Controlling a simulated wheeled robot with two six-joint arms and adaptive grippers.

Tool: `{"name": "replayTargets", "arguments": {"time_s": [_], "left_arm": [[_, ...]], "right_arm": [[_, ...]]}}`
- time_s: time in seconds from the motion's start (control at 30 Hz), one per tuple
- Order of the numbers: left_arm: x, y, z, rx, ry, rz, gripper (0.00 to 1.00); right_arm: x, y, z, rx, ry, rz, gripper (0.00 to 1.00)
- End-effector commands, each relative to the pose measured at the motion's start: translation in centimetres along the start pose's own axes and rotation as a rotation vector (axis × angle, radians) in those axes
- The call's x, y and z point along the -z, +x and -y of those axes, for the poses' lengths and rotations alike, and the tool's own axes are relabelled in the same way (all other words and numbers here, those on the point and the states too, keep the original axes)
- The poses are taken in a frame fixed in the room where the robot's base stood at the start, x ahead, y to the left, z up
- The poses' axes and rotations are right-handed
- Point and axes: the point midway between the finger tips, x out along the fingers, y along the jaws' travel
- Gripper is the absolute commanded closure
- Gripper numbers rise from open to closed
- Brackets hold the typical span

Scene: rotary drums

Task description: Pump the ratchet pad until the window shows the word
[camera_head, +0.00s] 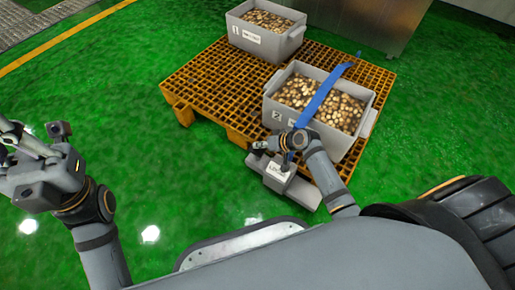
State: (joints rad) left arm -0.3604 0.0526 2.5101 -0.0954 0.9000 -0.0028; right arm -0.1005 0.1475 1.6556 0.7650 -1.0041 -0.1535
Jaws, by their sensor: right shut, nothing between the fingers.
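A grey ratchet unit (277,172) with a small white label or window sits at the front edge of the pallet. Any lettering on it is too small to read. A blue strap (322,95) runs from it up and across the crate marked 2. My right gripper (260,146) is shut and empty, close above the ratchet unit's upper left part. I cannot tell whether it touches the unit, and the pad is not clearly made out. My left gripper (14,143) is at the far left, away from the pallet, partly cut by the frame edge; its finger gap is unclear.
Crate 2 (372,115) and crate 1 (292,41), both grey and full of brownish round pieces, stand on an orange pallet (207,82). A metal cabinet (370,25) is behind. The green floor (110,85) is clear at left.

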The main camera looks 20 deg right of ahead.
Motion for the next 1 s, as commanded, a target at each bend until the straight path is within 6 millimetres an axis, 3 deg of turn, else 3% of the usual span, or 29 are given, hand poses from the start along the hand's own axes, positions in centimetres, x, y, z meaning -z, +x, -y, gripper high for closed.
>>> {"name": "replayTargets", "arguments": {"time_s": [1.0], "left_arm": [[-0.04, -0.54, -0.21, -0.009, -0.002, 0.000, 1.00]], "right_arm": [[-0.57, 0.72, -0.54, 0.000, 0.000, 0.001, 1.00]]}}
